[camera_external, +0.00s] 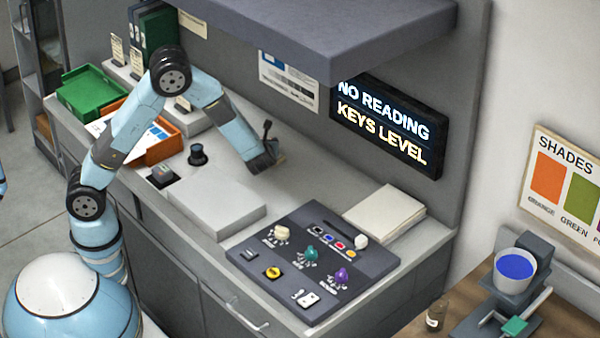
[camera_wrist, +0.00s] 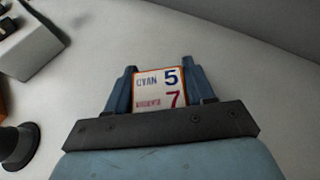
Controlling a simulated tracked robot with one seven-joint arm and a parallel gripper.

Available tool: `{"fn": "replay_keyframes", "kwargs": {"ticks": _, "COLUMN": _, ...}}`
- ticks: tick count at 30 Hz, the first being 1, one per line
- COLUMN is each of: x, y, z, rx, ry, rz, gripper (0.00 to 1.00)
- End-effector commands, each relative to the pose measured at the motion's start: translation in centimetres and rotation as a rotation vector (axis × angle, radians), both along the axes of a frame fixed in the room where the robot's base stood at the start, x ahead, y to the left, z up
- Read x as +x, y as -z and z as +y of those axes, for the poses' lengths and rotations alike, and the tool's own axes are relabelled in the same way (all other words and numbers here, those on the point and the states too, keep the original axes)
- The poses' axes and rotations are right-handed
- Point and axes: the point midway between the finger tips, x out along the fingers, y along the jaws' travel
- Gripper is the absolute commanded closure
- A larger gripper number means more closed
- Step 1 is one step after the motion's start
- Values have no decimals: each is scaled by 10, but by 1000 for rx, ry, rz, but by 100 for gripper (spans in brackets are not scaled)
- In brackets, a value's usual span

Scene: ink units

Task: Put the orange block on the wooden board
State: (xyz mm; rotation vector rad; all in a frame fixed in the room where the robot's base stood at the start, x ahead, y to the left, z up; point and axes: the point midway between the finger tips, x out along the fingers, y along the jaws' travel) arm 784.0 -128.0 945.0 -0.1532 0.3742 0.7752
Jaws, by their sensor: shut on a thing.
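My gripper (camera_external: 266,160) is low over the counter, near the back wall. In the wrist view its two blue fingers (camera_wrist: 160,76) are shut on a white card (camera_wrist: 158,90) with an orange-brown edge. The card reads "CYAN 5" in blue, with a red "7" line below that looks like "MAGENTA". In the outside view the card is mostly hidden by the gripper. I see no separate orange block and no clear wooden board; an orange tray (camera_external: 166,150) holding papers stands on the counter, and a wooden-topped bench (camera_external: 400,330) is at the lower right.
A grey control panel (camera_external: 318,300) with several knobs, a flat grey box (camera_external: 215,205) and a paper stack (camera_external: 388,215) lie on the counter. A green tray (camera_external: 93,92) is at the far left. A dark overhanging shelf (camera_external: 300,40) is above. A blue-filled cup (camera_external: 515,268) stands on the bench.

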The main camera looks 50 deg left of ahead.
Motion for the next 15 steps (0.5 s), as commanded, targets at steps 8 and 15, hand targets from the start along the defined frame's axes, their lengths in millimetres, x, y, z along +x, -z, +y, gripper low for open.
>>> {"fn": "replay_keyframes", "kwargs": {"ticks": 8, "x": 0, "y": 1, "z": 0, "rx": 0, "ry": 0, "rz": 0, "gripper": 77}}
{"fn": "replay_keyframes", "kwargs": {"ticks": 15, "x": 0, "y": 1, "z": 0, "rx": -1, "ry": 1, "rz": -1, "gripper": 28}}
